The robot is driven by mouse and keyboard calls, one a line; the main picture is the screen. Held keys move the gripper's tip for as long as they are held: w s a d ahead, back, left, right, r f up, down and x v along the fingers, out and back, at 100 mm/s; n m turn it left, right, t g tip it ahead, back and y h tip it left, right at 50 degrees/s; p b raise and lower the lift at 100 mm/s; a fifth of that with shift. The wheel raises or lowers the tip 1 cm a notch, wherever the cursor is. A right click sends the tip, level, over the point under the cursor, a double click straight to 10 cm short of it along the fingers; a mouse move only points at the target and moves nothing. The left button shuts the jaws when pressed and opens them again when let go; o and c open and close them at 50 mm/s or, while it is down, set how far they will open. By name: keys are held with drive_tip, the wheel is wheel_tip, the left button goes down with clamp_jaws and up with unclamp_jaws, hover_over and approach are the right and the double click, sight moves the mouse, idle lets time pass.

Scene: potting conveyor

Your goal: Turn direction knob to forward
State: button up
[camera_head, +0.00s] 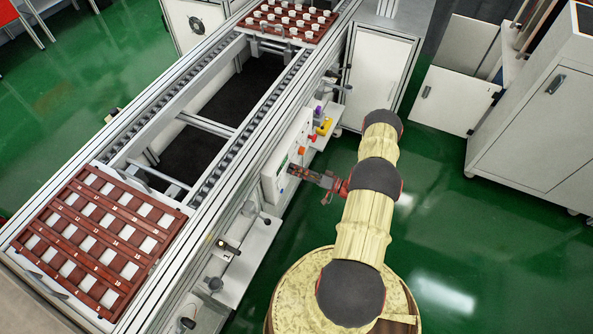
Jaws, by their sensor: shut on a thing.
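The white control panel (273,178) is mounted on the right side of the conveyor. My gripper (294,170) reaches it from the right, with its fingertips at the lower front part of the panel. It is shut on the direction knob, which the fingers hide, so I cannot read the knob's setting. A small green mark (283,162) shows on the panel just above the fingertips.
An orange control (302,151) and a yellow part (323,128) sit farther along the panel side. Red-brown trays lie at the conveyor's near end (95,235) and far end (290,20). White cabinets (540,125) stand right. Green floor is clear between.

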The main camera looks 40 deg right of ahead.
drive_tip(key=shift+m, duration=0.3)
drive_tip(key=shift+d+r+m+b, duration=0.1)
drive_tip(key=shift+m+b, duration=0.8)
drive_tip(key=shift+m, duration=3.4)
drive_tip(key=shift+r+m+b, duration=0.1)
drive_tip(key=shift+m+b, duration=0.8)
drive_tip(key=shift+m, duration=3.4)
drive_tip(key=o, duration=1.1)
drive_tip(key=shift+c, duration=0.2)
drive_tip(key=shift+o, duration=0.4)
drive_tip(key=v, duration=1.2)
